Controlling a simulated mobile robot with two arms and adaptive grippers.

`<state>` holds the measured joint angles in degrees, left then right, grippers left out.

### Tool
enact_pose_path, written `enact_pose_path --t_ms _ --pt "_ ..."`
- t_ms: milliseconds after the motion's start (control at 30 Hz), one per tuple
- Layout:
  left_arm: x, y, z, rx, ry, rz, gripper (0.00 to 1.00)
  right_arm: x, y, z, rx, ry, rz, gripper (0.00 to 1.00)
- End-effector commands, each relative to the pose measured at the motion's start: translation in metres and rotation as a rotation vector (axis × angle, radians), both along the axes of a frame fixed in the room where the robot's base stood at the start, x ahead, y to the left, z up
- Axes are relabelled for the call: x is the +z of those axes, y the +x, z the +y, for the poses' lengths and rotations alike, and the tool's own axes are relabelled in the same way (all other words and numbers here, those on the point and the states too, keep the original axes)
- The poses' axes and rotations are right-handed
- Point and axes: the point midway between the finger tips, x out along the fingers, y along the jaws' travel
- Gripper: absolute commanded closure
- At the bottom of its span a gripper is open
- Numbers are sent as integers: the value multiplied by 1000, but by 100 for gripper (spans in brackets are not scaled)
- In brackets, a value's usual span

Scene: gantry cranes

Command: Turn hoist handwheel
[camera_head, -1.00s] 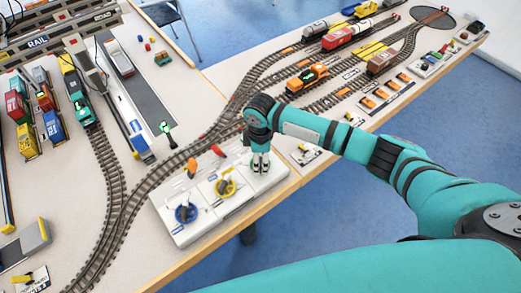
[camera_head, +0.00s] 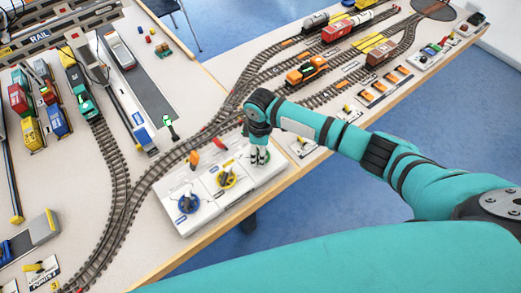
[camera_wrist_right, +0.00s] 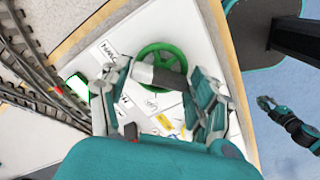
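A green handwheel (camera_wrist_right: 162,47) lies on the white control panel in the right wrist view; its printed labels are too small to read surely. A dark grey and pale cylinder, seemingly its knob, shows across its near side. My right gripper (camera_wrist_right: 160,88) is open, its fingers on either side of this cylinder; contact cannot be told. In the head view my right gripper (camera_head: 258,157) points down over the panel's right end and hides most of the green wheel. My left gripper (camera_wrist_right: 268,104) shows small in the wrist view, its fingers apart, above the blue floor.
The table's wooden edge (camera_head: 187,253) is in front.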

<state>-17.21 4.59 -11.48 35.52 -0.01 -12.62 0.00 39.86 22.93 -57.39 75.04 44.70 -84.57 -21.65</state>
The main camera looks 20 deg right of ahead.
Motion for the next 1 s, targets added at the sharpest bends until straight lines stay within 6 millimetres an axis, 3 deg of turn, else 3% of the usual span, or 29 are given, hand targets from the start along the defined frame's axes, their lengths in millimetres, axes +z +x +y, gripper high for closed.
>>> enact_pose_path --t_ms 133,467,567,1000 --pt "0 0 0 0 0 0 100 0 0 0 1 0 0 17" --pt "0 -1 3 1 3 0 100 4 0 0 1 0 1 17" --pt "0 0 2 1 2 0 100 16 0 0 1 0 0 17" --pt "0 0 0 0 0 0 100 102 0 0 1 0 -1 17"
